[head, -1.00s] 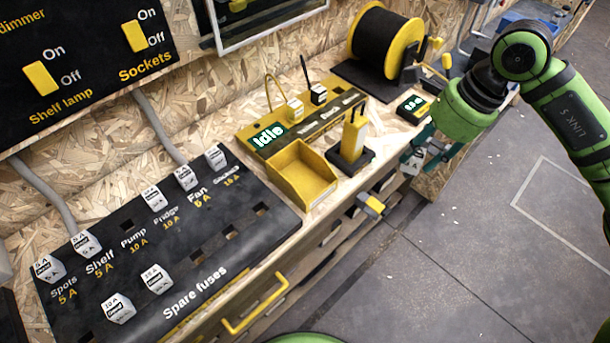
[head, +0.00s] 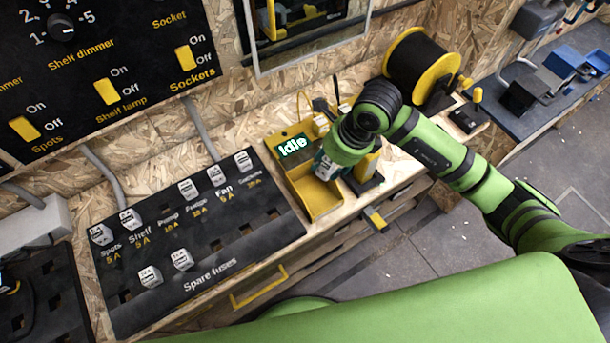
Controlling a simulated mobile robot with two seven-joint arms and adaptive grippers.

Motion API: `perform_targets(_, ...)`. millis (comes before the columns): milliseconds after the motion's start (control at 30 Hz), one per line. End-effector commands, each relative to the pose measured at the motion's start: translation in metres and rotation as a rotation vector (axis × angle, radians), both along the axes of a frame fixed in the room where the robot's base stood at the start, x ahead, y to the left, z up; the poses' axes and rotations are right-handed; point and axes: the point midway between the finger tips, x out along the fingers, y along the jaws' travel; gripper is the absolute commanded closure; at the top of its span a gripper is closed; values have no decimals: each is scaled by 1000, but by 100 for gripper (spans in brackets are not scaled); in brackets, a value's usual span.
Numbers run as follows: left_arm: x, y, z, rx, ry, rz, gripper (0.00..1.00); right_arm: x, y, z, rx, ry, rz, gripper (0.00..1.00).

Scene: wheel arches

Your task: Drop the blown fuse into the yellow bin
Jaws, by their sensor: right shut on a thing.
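The yellow bin (head: 318,205) is an open box at the right end of the black fuse panel, with its front wall and part of its inside showing. My right gripper (head: 326,168) points down over the bin's back right part. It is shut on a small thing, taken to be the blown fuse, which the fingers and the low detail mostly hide. I cannot tell how far the fingertips are above the bin's floor. My left gripper is not in view.
The fuse panel (head: 208,247) holds several white fuses, two of them in the spare row. The yellow tester with the "Idle" display (head: 293,146) stands behind the bin. A cable spool (head: 417,68) stands farther right. A yellow drawer handle (head: 260,288) sticks out in front.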

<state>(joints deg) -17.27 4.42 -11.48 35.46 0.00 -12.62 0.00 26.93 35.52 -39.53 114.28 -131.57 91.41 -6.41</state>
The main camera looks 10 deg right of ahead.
Motion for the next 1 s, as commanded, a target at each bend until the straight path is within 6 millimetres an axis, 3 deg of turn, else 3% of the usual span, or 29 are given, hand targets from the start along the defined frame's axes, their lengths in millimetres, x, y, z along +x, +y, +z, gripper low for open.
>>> perform_targets(267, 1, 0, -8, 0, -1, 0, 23, -2, 2, -16, 1, 0, -10, 98)
perform_targets(633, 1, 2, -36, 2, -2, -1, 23, -1, 2, -57, 2, -1, -9, 98)
perform_targets(967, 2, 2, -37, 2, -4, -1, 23, -1, 1, -61, 1, 0, -8, 98)
perform_targets(1000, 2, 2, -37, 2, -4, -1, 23, -1, 1, -61, 1, 0, -8, 56)
